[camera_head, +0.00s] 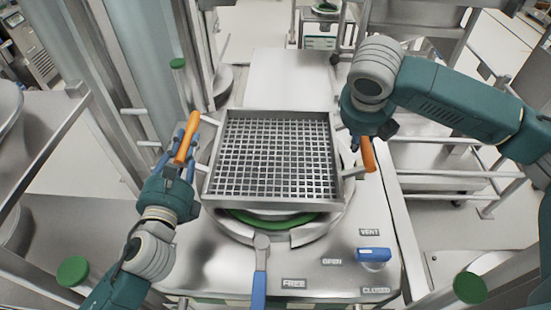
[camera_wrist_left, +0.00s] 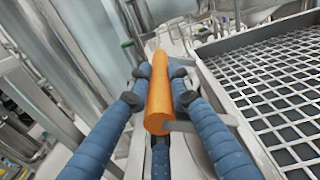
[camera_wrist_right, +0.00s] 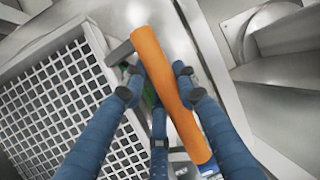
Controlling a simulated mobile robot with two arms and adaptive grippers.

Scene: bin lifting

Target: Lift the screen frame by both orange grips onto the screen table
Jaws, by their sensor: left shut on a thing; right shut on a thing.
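The screen frame (camera_head: 222,160) is a square metal frame with a grid mesh, in the middle of the head view over a round metal housing. Whether it touches the housing or hangs just above, I cannot tell. Its left orange grip (camera_head: 194,124) is held by my left gripper (camera_head: 182,152), shut around it; the left wrist view shows this grip (camera_wrist_left: 159,95) between blue fingers. Its right orange grip (camera_head: 368,155) is held by my right gripper (camera_head: 357,143), partly hidden by its arm; the right wrist view shows this grip (camera_wrist_right: 165,85) between the fingers.
A green ring (camera_head: 268,219) shows under the frame's front edge. A blue lever (camera_head: 259,288) and blue valve handle (camera_head: 373,254) are in front, near labels. A bare pale flat surface (camera_head: 291,75) lies behind the frame. Metal columns (camera_head: 100,70) stand at left.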

